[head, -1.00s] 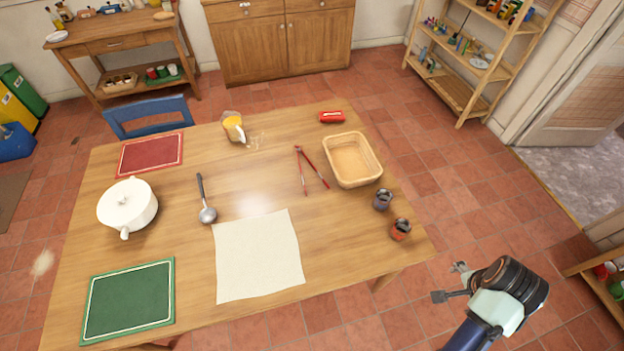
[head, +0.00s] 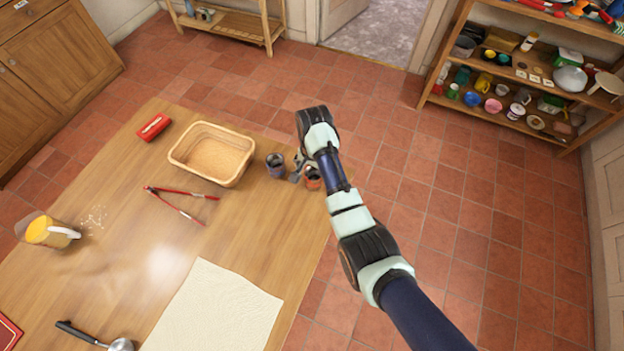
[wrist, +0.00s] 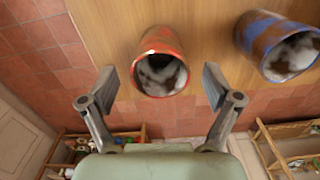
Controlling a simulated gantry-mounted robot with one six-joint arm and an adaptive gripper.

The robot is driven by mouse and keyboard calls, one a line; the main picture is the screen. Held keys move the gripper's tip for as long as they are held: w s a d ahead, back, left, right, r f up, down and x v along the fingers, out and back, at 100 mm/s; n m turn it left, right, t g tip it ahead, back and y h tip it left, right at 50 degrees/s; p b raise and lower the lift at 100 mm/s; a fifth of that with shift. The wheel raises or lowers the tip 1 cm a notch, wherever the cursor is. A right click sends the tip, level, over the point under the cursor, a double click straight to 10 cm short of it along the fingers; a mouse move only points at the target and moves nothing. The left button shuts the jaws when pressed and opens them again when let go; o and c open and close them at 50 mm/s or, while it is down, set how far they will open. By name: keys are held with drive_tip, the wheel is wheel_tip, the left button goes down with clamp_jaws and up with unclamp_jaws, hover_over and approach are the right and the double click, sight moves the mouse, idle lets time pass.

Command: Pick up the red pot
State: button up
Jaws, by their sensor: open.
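The red pot (wrist: 160,62) is a small orange-red cup with a dark and whitish inside, near the table's edge. In the head view the red pot (head: 313,178) is partly hidden by my arm. My gripper (wrist: 157,88) is open, with a finger on each side of the red pot's near part in the wrist view; I cannot tell whether they touch it. In the head view my gripper (head: 298,168) is mostly hidden, between the two pots. A blue-grey pot (wrist: 282,46) stands to the right of the red one; in the head view it (head: 276,164) stands to the left.
A wicker basket (head: 175,152) stands close to the blue-grey pot on the table (head: 120,195). Red-handled tongs (head: 180,203), a red box (head: 153,127) and a cream cloth (head: 215,315) lie farther off. Beyond the table edge is open tiled floor.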

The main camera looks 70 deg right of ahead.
sight(313, 177)
wheel_tip(313, 177, down, 4)
drive_tip(key=shift+b, duration=0.6)
drive_tip(key=shift+r, duration=0.1)
drive_tip(key=c, duration=1.3)
drive_tip(key=shift+c, duration=0.2)
drive_tip(key=shift+r, duration=0.15)
wheel_tip(313, 177, up, 20)
drive_tip(key=p, duration=1.1)
